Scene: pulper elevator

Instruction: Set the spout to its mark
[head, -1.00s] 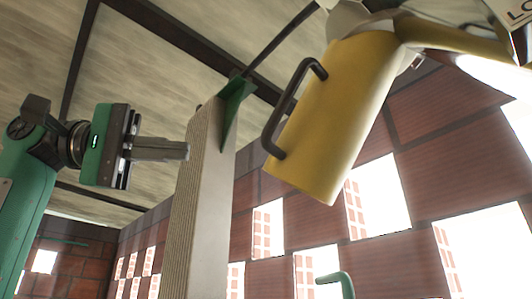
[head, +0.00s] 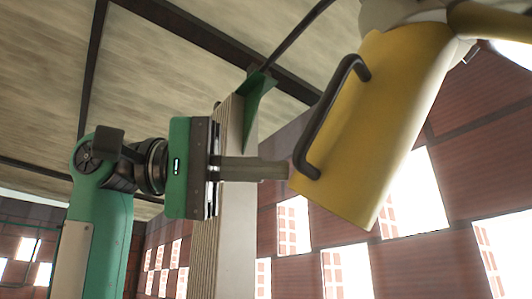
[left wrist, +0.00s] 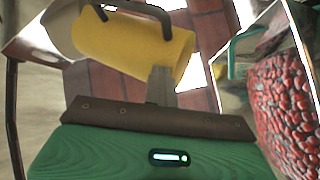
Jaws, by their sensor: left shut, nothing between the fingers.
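The spout (head: 385,125) is a yellow tube slanting down to the left in the head view, with a dark bar handle (head: 325,115) on its left side. In the left wrist view the yellow spout (left wrist: 135,45) lies past the fingertips, with the dark handle (left wrist: 140,8) at the top edge. My left gripper (head: 285,170) is shut and empty. Its fingertips overlap the spout's lower left edge in the head view, near the handle's lower end; I cannot tell whether they touch. My right gripper is out of view. I cannot make out a mark.
A pale upright post (head: 235,130) with a green bracket (head: 258,100) stands behind my left gripper. A brick wall (head: 430,255) with bright openings is behind the spout. The left wrist view shows a mass of red cherries (left wrist: 283,105) at right, beside a green bar (left wrist: 238,50).

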